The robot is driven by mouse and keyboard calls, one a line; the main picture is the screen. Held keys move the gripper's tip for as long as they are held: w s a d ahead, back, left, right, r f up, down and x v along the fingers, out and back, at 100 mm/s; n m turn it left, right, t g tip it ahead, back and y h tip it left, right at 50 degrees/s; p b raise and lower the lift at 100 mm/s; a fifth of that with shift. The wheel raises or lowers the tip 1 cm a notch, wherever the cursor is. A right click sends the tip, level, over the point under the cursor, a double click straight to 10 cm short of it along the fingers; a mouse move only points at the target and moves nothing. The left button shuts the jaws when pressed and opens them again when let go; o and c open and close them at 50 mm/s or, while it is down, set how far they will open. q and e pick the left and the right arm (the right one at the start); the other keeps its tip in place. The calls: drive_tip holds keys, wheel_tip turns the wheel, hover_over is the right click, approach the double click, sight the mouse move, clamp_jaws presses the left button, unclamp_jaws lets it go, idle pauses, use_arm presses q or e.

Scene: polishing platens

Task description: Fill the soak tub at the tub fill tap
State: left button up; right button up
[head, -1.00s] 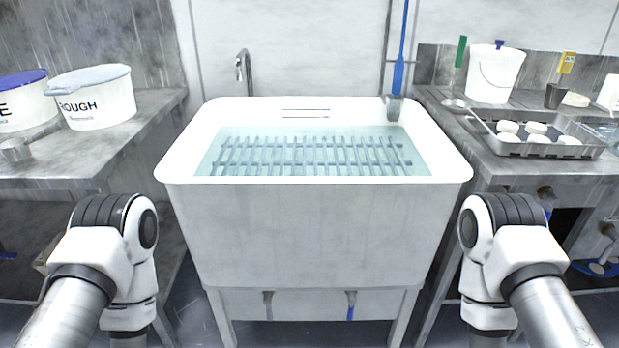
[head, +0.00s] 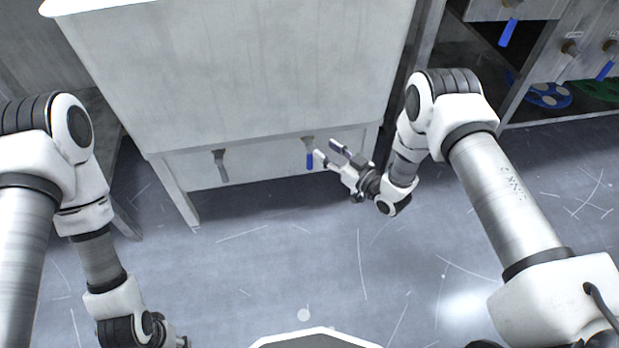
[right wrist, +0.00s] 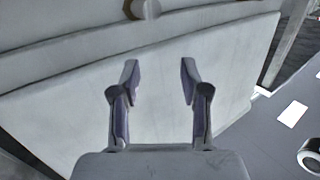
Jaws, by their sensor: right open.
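The soak tub (head: 250,70) fills the top of the head view; its pale front wall shows, and its inside is out of view. Under it are a tap with a grey handle (head: 221,166) and a tap with a blue handle (head: 309,160). My right gripper (head: 327,152) is open and empty, its fingers just right of the blue handle; I cannot tell whether they touch it. In the right wrist view its open fingers (right wrist: 160,78) face a pale panel, with a round brown-and-white fitting (right wrist: 141,9) at the top edge. My left gripper (head: 182,342) is barely visible at the bottom edge.
A tub leg (head: 177,195) stands at the left. The grey floor (head: 270,260) in front is clear.

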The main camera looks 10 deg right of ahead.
drive_tip(key=n+y+b, duration=0.1)
drive_tip(key=b, duration=0.2)
approach(310, 160)
drive_tip(key=w+a+r, duration=0.2)
drive_tip(key=w+r, duration=0.1)
wheel_tip(310, 160, down, 4)
drive_tip(key=b, duration=0.4)
drive_tip(key=b+x, duration=0.1)
drive_tip(key=x, duration=0.3)
drive_tip(key=b+x, duration=0.1)
drive_tip(key=x, duration=0.1)
drive_tip(key=shift+w+d+f+b, duration=0.1)
drive_tip(key=shift+w+f+b, duration=0.2)
drive_tip(key=shift+w+r, duration=0.15)
drive_tip(key=shift+w, duration=0.25)
use_arm(q)
wheel_tip(310, 160, down, 13)
drive_tip(key=shift+f, duration=0.2)
use_arm(e)
clamp_jaws()
